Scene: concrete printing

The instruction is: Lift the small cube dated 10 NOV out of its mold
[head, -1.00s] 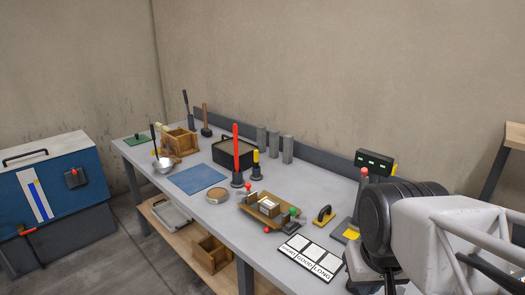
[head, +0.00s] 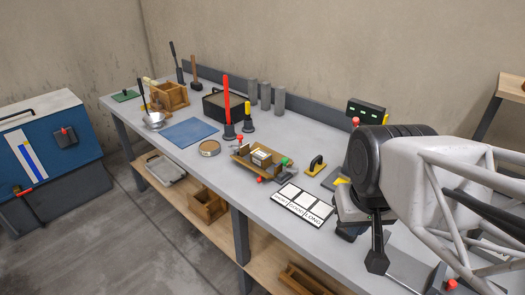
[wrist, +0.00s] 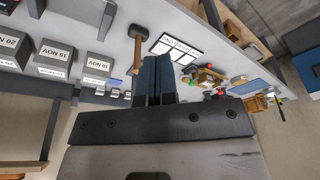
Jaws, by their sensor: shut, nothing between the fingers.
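Grey blocks with white date labels stand in a row at the left of the wrist view, their print upside down. The smallest-looking block (wrist: 99,66) has a label that seems to read 10 NOV. Beside it are the 15 NOV block (wrist: 57,58) and the 20 NOV block (wrist: 14,46). I cannot tell whether the molds are closed around the cubes. My gripper (wrist: 153,62) is shut and empty, its dark fingers together, apart from the blocks. The head view does not clearly show the blocks.
In the wrist view a wooden-handled mallet (wrist: 137,42) lies between the fingers and the blocks. The head view shows a SHORT-GOOD-LONG board (head: 302,204), a wooden tray (head: 243,160), a yellow-handled float (head: 315,165) and a blue mat (head: 195,133) on the grey bench (head: 190,160).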

